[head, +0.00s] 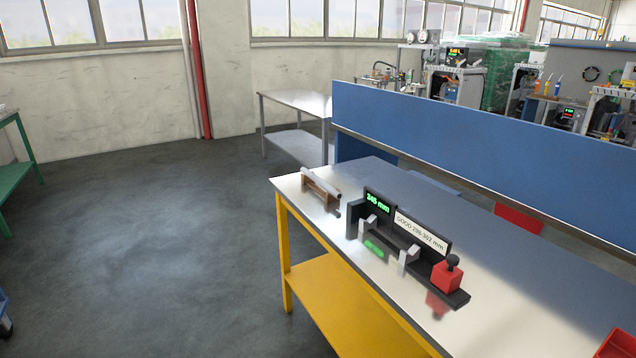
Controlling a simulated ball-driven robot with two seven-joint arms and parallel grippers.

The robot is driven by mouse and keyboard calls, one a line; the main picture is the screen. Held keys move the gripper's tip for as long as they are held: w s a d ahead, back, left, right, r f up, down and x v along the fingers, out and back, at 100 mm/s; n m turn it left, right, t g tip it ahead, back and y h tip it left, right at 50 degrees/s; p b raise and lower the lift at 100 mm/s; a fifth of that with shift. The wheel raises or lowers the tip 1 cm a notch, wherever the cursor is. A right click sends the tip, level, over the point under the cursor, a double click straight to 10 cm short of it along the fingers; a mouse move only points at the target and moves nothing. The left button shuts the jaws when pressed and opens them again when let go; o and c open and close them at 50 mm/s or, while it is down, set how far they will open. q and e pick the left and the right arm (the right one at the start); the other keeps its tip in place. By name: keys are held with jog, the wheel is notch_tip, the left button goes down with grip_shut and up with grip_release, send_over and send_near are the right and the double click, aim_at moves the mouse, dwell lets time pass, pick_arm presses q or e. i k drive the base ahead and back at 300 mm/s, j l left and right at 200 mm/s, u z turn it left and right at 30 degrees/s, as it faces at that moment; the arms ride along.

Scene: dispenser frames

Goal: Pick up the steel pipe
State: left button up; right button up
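The steel pipe (322,185) is a short light grey tube lying on a brown wooden cradle (320,192). The cradle stands near the far left corner of a steel-topped table (480,290) with yellow legs. To its right on the same table is a black measuring fixture (408,245). The fixture has a green display reading about 245 mm, a label starting "GOOD", grey supports and a red block with a black knob. Neither of my grippers shows in the head view.
A blue partition (480,150) runs behind the table. A grey side table (300,103) stands beyond its far end. A red bin (616,344) is at the lower right, and a green-framed table (18,150) at the left edge. The floor left of the yellow table is clear.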

aim_at(339, 196)
jog(key=i+j+z, duration=0.1)
jog(key=z, duration=0.95)
jog(key=i+j+z, duration=0.15)
jog(key=j+z, duration=0.2)
jog(key=i+j+z, duration=0.1)
jog(key=j+z, duration=0.25)
jog(key=j, duration=0.25)
jog(key=j+z, duration=0.35)
jog(key=j, duration=0.15)
